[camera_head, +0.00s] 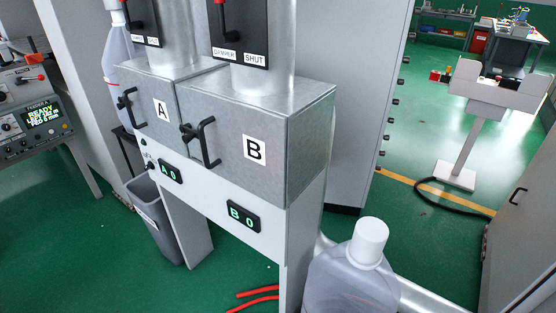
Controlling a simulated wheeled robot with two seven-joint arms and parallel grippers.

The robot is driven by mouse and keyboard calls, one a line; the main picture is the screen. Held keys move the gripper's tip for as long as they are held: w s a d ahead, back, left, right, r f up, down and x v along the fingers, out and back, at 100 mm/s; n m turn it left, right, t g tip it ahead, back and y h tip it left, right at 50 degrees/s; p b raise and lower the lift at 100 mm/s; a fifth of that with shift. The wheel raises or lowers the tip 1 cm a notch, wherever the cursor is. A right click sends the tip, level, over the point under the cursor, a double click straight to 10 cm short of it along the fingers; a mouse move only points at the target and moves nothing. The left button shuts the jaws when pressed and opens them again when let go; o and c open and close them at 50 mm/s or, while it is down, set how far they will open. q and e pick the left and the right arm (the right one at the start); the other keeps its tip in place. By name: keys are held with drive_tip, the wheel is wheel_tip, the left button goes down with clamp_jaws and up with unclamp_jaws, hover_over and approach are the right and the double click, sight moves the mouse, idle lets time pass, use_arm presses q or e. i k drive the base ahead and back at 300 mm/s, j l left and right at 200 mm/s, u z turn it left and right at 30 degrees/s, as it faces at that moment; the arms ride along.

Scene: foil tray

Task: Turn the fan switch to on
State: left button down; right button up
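No switch in view carries a readable fan label. A small dark knob (150,164) with a tiny fitting above it sits on the white panel left of the "A 0" display (171,171); I cannot tell whether it is the fan switch or how it is set. Metal box A (148,88) and metal box B (290,110) have black handles on their fronts. Above them are damper plates with red-tipped levers, one (240,45) marked "DAMPER SHUT". The "B 0" display (243,216) is lit green. Neither of my grippers is in view.
A feeder console (35,110) with a lit screen reading "READY" stands at the left. A grey bin (155,218) is under box A. A capped jug (350,280) is at the front right. Red hoses (255,300) lie on the green floor. A white pedestal (468,130) stands behind right.

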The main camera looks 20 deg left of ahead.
sight(149, 165)
drive_tip(key=u, duration=1.5)
